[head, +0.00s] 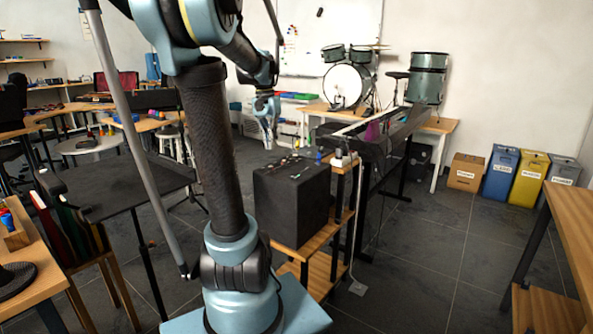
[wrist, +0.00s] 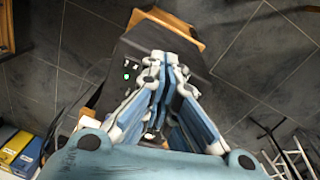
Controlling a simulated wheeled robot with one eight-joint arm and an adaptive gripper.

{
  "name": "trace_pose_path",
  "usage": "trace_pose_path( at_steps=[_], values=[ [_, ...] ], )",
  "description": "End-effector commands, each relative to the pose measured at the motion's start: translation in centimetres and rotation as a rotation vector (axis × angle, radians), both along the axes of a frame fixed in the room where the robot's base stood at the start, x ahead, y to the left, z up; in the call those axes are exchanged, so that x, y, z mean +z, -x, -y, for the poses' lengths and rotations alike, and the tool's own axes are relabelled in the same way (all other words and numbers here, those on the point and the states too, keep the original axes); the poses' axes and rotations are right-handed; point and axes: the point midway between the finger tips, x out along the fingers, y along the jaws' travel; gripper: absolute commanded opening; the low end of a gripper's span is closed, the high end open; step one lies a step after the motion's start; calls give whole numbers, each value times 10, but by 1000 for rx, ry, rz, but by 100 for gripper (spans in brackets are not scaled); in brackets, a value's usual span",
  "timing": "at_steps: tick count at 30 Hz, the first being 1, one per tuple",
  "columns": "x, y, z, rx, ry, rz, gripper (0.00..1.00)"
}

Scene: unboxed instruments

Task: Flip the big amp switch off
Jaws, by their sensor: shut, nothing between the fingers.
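The big amp (head: 290,205) is a black box on a wooden stand in the middle of the head view. Small knobs or controls show on its top, too small to tell which is the switch. In the wrist view the amp (wrist: 140,45) lies beyond my fingers, with a lit green spot (wrist: 126,77) and small white marks left of the fingers. My gripper (head: 268,140) is above and behind the amp's top in the head view, apparently apart from it. In the wrist view my gripper (wrist: 164,62) is shut and empty, its fingers hiding part of the amp.
A wooden stand (head: 325,250) holds the amp. A long black keyboard (head: 380,130) stands behind it to the right. Grey floor is open at right, before the coloured bins (head: 530,178).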

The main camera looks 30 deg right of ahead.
Motion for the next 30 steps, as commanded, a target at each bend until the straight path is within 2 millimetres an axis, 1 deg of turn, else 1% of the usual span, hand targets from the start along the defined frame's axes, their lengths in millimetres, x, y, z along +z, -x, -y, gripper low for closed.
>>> trace_pose_path(
  at_steps=[1,3,6,9,12,14,23,26,30],
  values=[
    [4,-4,21,-48,0,-8,0],
    [8,-6,44,-102,-2,-20,0],
    [12,-9,71,-164,-3,-31,0],
    [14,-9,88,-206,-5,-40,0],
    [15,-9,97,-226,-6,-44,0],
    [15,-9,99,-233,-6,-45,0],
    [15,-9,99,-233,-5,-46,0],
    [12,-9,99,-233,-5,-46,0],
    [-1,-8,100,-232,-5,-44,0]
  ],
)
